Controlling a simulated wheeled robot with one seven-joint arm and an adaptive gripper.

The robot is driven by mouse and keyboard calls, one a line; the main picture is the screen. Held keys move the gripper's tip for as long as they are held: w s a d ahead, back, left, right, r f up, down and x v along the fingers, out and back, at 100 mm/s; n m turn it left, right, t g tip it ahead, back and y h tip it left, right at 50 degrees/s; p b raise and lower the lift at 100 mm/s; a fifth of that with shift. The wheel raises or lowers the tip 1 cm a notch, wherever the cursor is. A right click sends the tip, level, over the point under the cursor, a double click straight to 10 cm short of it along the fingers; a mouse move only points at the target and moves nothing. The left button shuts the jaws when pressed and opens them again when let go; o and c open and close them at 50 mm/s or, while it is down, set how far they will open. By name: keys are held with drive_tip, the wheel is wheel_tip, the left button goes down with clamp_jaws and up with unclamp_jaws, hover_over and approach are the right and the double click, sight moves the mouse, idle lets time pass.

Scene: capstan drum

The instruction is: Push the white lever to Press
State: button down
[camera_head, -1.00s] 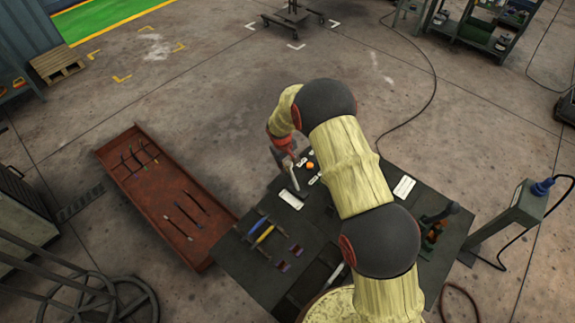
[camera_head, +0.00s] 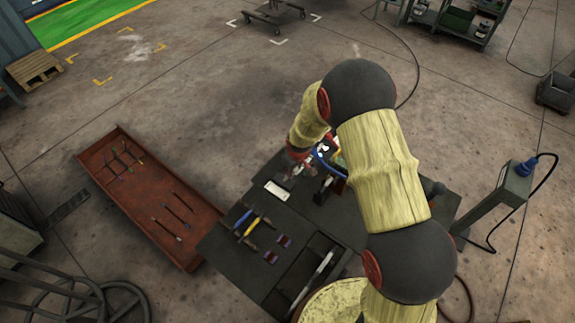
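My arm reaches over the dark workbench (camera_head: 235,262), and my gripper (camera_head: 297,168) is low over its far edge, beside a white label plate (camera_head: 277,190). The fingers are small and dark, and I cannot tell whether they are open or shut. Just right of the gripper, partly behind my arm, is a cluster with a blue curved part (camera_head: 326,163) and small white pieces. I cannot make out which piece is the white lever, nor any Press marking. A long pale bar (camera_head: 312,282) lies in a dark recess at the bench's near side, apart from the gripper.
Pliers with blue and yellow handles (camera_head: 255,226) and small dark red pieces (camera_head: 277,249) lie on the bench. A rust-red tray (camera_head: 150,205) with tools is on the left. A grey post with a blue plug (camera_head: 524,166) stands at right. Open floor lies beyond the bench.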

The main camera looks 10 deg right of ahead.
drive_tip(key=shift+s+d+f, duration=0.4)
drive_tip(key=shift+s+d, duration=0.15)
drive_tip(key=shift+s, duration=0.15)
drive_tip(key=c, duration=1.7)
unclamp_jaws()
drive_tip(key=shift+d, duration=0.1)
drive_tip(key=o, duration=0.3)
drive_tip(key=shift+r, duration=0.1)
drive_tip(key=shift+r, duration=0.3)
drive_tip(key=v, duration=1.1)
